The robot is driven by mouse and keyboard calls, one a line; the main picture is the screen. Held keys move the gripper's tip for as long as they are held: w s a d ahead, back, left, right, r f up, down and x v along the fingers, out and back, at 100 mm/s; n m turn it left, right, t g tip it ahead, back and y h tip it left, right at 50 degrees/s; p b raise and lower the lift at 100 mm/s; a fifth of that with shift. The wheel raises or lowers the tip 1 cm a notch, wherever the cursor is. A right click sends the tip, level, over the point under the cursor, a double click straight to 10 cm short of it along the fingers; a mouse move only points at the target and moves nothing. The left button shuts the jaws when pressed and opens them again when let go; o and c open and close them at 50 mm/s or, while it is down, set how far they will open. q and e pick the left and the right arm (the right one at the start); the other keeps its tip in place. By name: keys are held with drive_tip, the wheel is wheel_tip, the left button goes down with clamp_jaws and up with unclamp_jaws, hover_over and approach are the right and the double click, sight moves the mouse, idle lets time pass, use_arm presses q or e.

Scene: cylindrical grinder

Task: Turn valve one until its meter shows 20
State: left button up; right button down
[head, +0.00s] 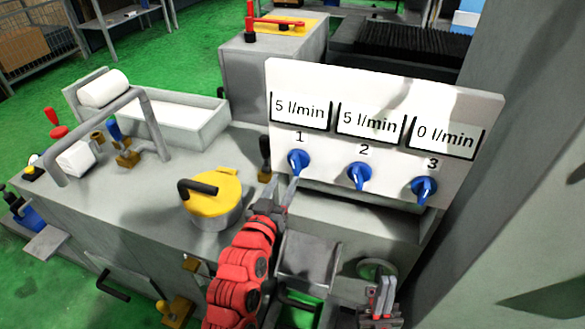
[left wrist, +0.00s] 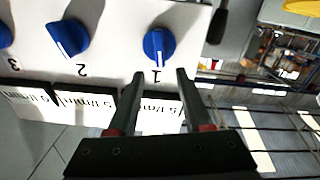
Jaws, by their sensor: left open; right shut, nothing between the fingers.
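Valve one (head: 299,162) is a blue knob with a white pointer on a white panel, under the number 1. Its meter (head: 300,109) reads 5 l/min. My left gripper (head: 292,187) is just below and in front of valve one, open. In the left wrist view, which shows the panel upside down, valve one (left wrist: 159,46) lies beyond the two fingertips (left wrist: 160,75), roughly centred between them; I cannot tell whether they touch it. My right gripper (head: 383,292) is shut and empty, low at the bottom right of the head view.
Valve two (head: 359,175), its meter (head: 369,122) at 5 l/min, and valve three (head: 424,190), its meter (head: 446,136) at 0 l/min, sit to the right. A black-topped lever (head: 265,152) and a yellow-lidded part (head: 214,193) stand left of my left gripper.

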sight(293, 163)
use_arm(q)
drive_tip(key=x, duration=0.7)
drive_tip(key=shift+w, duration=0.3)
clamp_jaws()
